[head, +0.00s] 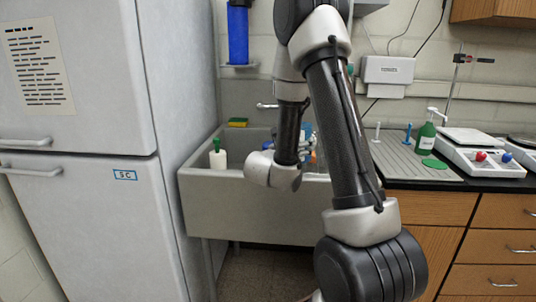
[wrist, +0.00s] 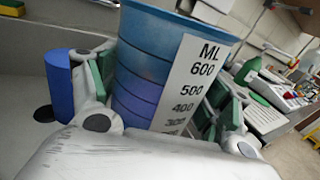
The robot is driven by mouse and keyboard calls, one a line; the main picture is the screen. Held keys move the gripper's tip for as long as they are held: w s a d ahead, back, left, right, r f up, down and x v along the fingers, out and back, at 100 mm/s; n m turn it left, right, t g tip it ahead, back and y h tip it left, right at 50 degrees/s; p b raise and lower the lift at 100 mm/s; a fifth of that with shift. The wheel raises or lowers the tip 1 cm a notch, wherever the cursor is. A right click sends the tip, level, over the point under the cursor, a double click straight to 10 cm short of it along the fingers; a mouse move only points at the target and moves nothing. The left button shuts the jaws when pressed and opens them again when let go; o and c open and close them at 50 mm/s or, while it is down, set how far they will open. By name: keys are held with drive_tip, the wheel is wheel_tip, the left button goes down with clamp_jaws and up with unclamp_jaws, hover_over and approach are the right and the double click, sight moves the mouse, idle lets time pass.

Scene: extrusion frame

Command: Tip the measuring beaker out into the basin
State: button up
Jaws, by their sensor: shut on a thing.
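The measuring beaker (wrist: 140,75) is blue, with a white ML scale on its side. In the wrist view it stands between the green pads of my gripper (wrist: 155,92), which is shut on it. Its rim is at the top of the picture, and its inside cannot be seen. In the head view my arm hides most of the gripper, and a bit of blue (head: 308,130) shows beside it. The basin (head: 250,208) is a grey sink below and around my gripper. A dark drain (wrist: 43,113) shows in its floor in the wrist view.
A white bottle with a green cap (head: 218,159) stands at the basin's left. A blue cylinder (wrist: 57,85) shows beside the left finger. A sponge (head: 238,122) lies on the back rim. A fridge (head: 80,150) stands left; a counter with a green soap bottle (head: 425,137) lies right.

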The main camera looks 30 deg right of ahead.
drive_tip(key=n, duration=0.1)
drive_tip(key=w+n, duration=0.1)
drive_tip(key=n, duration=0.1)
drive_tip(key=shift+w+a+f, duration=0.25)
drive_tip(key=shift+a+f, duration=0.1)
drive_tip(key=shift+a, duration=0.05)
drive_tip(key=n, duration=0.1)
drive_tip(key=w+n, duration=0.1)
drive_tip(key=n, duration=0.1)
drive_tip(key=shift+w+a+f+g, duration=0.35)
drive_tip(key=shift+f+g, duration=0.05)
drive_tip(key=shift+w+a+f+n, duration=0.1)
drive_tip(key=shift+w+f+n, duration=0.1)
drive_tip(key=shift+n, duration=0.7)
drive_tip(key=shift+r+n+g, duration=0.4)
drive_tip(key=shift+r+n, duration=0.25)
drive_tip(key=shift+n, duration=0.15)
drive_tip(key=shift+f+n, duration=0.2)
drive_tip(key=shift+n, duration=0.4)
drive_tip(key=shift+w+a+f+n+g+p, duration=0.15)
drive_tip(key=shift+n+p, duration=0.15)
drive_tip(key=shift+n, duration=0.2)
drive_tip(key=shift+w+d+f+n+g+p, duration=0.15)
drive_tip(key=shift+n+p, duration=0.1)
drive_tip(key=shift+n, duration=0.25)
drive_tip(key=shift+w+a+f+n+p, duration=0.15)
drive_tip(key=shift+w+a+n+p, duration=0.25)
drive_tip(key=shift+w+n+p, duration=0.25)
